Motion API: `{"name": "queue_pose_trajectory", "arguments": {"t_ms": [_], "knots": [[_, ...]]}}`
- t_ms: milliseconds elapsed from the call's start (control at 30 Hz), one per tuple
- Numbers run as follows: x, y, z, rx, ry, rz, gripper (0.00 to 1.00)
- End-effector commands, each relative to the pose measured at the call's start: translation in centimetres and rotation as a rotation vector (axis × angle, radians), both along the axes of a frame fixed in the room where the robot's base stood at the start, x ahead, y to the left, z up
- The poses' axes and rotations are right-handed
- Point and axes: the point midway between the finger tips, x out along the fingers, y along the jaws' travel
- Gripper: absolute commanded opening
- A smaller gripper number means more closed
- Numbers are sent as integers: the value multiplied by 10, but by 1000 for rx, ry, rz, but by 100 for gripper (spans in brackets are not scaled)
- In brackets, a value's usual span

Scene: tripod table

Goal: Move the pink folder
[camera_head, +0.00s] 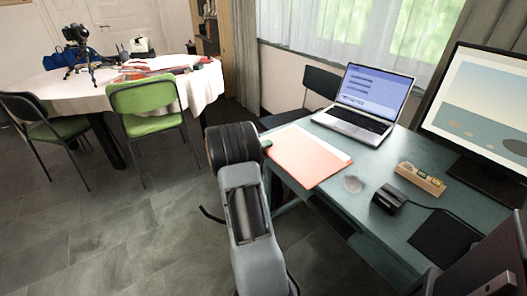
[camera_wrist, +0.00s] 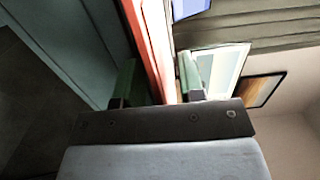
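The pink folder (camera_head: 308,158) lies flat on the teal desk, at its left edge, with a white sheet showing along its far side. My gripper is at the folder's left edge; in the head view my arm mostly hides it. In the wrist view my gripper (camera_wrist: 158,82) has its two green-tipped fingers apart. The folder (camera_wrist: 158,45) shows nearly edge-on as a pink-red strip running between them. There is space beside the strip, so the fingers do not look closed on it.
The desk (camera_head: 350,206) also holds a laptop (camera_head: 362,105), a monitor (camera_head: 487,115), a small black box (camera_head: 388,199) and a wooden tray (camera_head: 420,180). A dark chair (camera_head: 321,82) stands behind it. A round table (camera_head: 66,96) with a tripod and green chair (camera_head: 147,105) stands left.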

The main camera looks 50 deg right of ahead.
Motion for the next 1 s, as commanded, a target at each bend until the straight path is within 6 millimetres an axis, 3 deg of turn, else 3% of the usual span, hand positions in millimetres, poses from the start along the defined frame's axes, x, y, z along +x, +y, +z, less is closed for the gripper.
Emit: {"name": "queue_pose_trajectory", "arguments": {"t_ms": [300,667,1000], "knots": [[0,-1,0,0,0,0,36],[0,-1,0,0,-1,0,2],[0,0,0,0,0,0,0]]}}
